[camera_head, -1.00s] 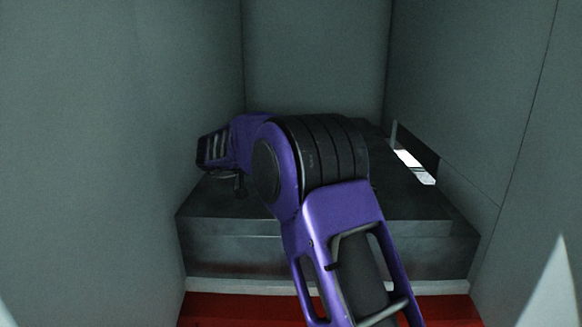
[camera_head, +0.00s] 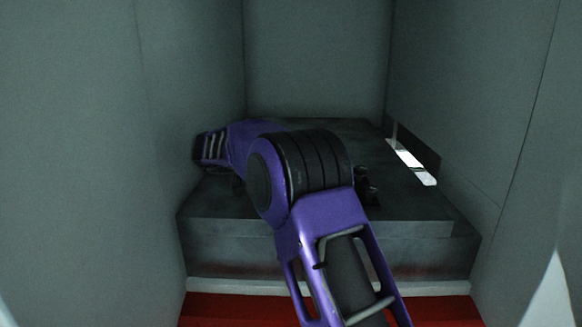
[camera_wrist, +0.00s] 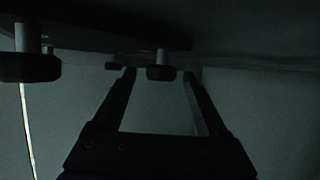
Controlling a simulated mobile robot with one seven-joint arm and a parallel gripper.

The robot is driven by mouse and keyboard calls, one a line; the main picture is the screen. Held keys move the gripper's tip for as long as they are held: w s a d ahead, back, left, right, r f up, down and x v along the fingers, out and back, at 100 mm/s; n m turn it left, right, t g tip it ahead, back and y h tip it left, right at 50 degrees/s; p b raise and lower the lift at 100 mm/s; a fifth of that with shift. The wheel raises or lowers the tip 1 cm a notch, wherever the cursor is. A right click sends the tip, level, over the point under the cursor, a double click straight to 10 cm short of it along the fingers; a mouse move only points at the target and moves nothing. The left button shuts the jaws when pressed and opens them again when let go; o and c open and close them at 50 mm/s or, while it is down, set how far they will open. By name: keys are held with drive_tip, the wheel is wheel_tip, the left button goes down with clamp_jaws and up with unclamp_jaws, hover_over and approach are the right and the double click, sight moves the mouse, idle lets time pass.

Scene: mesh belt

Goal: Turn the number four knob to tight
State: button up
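In the wrist view, several dark knobs on short stems jut from a dark surface along the top of the picture. One knob (camera_wrist: 160,72) appears between my gripper's fingertips (camera_wrist: 159,75), with gaps on both sides. My gripper is open and empty; how far its tips are from that knob is hard to tell. A bigger-looking, nearer knob (camera_wrist: 28,67) is at the left, and a smaller-looking one (camera_wrist: 113,65) lies by the left fingertip. No numbers or tight marking can be read. In the head view, my purple arm hides the gripper.
In the head view, a dark grey block (camera_head: 420,225) fills the recess floor, with grey walls (camera_head: 70,150) close on both sides. A bright slot (camera_head: 412,162) opens at right. Small dark parts (camera_head: 366,186), unclear, show beside my arm. A red strip (camera_head: 240,308) runs along the front.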

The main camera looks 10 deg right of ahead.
wheel_tip(320, 180, up, 10)
idle(0.7)
